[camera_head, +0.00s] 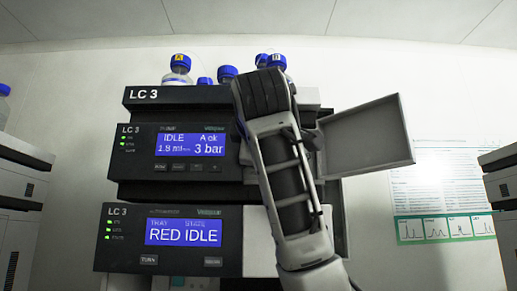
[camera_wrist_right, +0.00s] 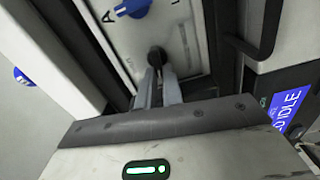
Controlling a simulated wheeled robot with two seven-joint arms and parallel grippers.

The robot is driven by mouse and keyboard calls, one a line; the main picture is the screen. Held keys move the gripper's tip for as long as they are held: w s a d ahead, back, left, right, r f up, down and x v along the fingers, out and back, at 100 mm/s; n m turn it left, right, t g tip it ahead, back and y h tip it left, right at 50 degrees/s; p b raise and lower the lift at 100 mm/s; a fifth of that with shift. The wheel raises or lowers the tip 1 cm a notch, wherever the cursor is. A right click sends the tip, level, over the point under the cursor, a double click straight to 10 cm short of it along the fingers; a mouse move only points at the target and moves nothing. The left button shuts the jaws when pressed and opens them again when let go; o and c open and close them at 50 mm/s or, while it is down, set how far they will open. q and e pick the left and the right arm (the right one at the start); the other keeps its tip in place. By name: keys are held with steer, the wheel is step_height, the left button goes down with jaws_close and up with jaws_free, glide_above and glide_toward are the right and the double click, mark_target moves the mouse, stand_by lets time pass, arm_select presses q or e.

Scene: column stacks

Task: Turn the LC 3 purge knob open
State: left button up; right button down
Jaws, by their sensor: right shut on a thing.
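The LC 3 stack stands in the middle of the head view. Its pump module (camera_head: 138,150) shows IDLE and 3 bar, and its right part is hidden behind my right arm. In the right wrist view, a dark round knob (camera_wrist_right: 156,56) sits on a pale panel (camera_wrist_right: 181,42). My right gripper (camera_wrist_right: 158,72) has its two fingers shut on this knob, at its near side. A blue knob (camera_wrist_right: 133,7) with a letter A beside it is on the same panel, apart from the fingers. No purge label is readable. My left gripper is in neither view.
An open door (camera_head: 366,137) sticks out right of my arm. Blue-capped bottles (camera_head: 178,68) stand on top of the stack. A lower module (camera_head: 120,238) shows RED IDLE. A dark handle (camera_wrist_right: 266,30) is right of the knob panel. Other stacks stand at both sides.

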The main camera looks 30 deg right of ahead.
steer(key=c, duration=1.5)
jaws_free()
steer(key=shift+c, duration=0.2)
